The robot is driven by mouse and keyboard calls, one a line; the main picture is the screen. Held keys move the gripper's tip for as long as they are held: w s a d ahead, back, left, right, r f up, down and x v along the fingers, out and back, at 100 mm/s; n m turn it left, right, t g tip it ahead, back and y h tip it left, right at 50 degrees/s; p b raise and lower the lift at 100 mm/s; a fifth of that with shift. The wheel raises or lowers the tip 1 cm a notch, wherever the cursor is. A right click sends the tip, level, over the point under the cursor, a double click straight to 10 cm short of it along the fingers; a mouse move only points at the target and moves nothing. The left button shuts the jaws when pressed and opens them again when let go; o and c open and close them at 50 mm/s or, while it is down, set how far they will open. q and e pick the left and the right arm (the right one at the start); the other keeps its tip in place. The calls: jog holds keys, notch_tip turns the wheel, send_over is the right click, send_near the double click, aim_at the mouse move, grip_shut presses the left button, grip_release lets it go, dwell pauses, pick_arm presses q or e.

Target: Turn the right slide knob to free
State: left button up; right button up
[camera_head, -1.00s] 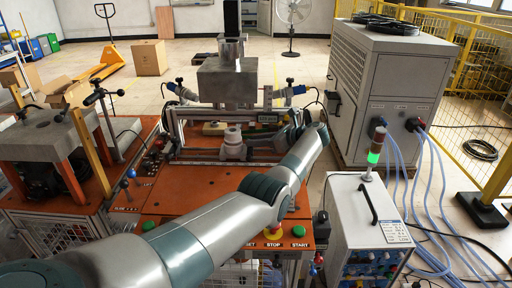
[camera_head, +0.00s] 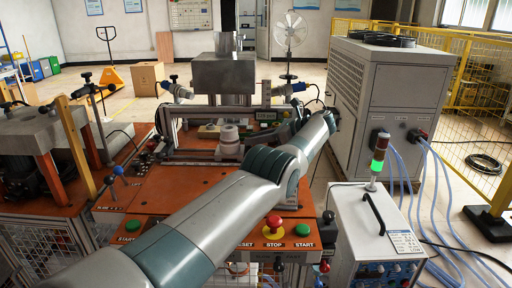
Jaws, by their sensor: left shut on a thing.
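The induction heater's slide rig (camera_head: 195,150) stands on the orange bench (camera_head: 150,203), with a grey block and metal pot on top. My left arm crosses the bench from lower left to the rig's right end. My left gripper (camera_head: 284,131) is there, small, dark and partly hidden by my arm. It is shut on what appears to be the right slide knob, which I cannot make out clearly. My right gripper is not in view.
A white round part (camera_head: 229,136) stands mid-rig. START and STOP buttons (camera_head: 274,226) line the bench front. A white power box (camera_head: 375,235) with a signal lamp (camera_head: 379,152) and a large grey chiller (camera_head: 390,105) stand right. A press (camera_head: 35,130) stands left.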

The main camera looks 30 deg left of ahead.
pick_arm(q)
jog(key=shift+a+r, duration=0.1)
jog(key=shift+r, duration=0.1)
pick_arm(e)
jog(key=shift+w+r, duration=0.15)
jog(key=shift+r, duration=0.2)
pick_arm(q)
jog(key=o, duration=0.7)
jog(key=shift+f, duration=0.15)
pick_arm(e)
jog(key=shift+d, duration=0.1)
